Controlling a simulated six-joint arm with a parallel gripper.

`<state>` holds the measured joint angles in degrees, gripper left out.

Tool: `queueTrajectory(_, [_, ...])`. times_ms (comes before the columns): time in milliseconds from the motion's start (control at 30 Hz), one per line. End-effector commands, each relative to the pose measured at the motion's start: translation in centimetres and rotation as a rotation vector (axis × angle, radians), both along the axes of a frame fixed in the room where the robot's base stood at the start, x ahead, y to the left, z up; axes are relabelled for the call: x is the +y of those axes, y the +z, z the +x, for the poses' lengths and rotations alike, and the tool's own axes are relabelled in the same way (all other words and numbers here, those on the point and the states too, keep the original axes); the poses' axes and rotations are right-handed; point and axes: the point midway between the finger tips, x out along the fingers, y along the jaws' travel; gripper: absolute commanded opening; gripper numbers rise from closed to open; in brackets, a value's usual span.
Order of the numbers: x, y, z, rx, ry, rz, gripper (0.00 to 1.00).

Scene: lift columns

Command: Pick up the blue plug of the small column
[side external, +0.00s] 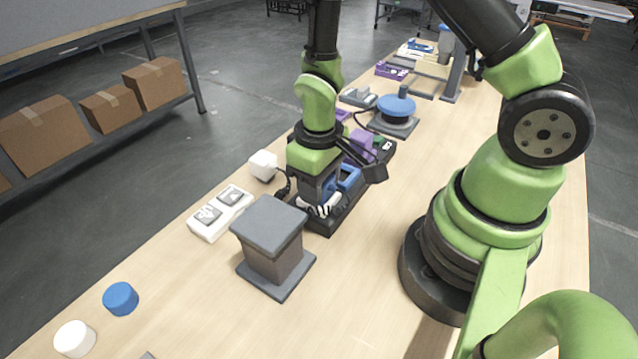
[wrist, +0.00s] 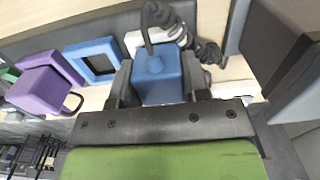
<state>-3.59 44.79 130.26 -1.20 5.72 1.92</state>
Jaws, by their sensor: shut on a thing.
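The blue plug (wrist: 157,78) is a small block with a dark cable at its far end. In the wrist view it sits between the two fingers of my gripper (wrist: 158,85), which is shut on it. In the side view my gripper (side external: 318,198) points down at the near end of a dark tray (side external: 330,222), and the plug is mostly hidden there. A blue square frame (wrist: 96,62) is just left of the plug and also shows in the side view (side external: 349,178). I cannot tell whether the plug is clear of the tray.
A grey column (side external: 272,255) on a square base stands close to my gripper. A white switch box (side external: 219,213) and a white plug (side external: 263,166) lie at left. A purple block (wrist: 40,92) is left of the blue frame. Blue (side external: 121,298) and white (side external: 75,339) discs lie in front.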

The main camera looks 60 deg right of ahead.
Motion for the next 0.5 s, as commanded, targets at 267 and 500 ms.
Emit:
queueTrajectory(267, [0.0,1.7,0.1,-0.005,0.001,0.000,0.21])
queueTrajectory(500, [0.0,5.5,0.1,-0.008,-0.001,0.000,0.21])
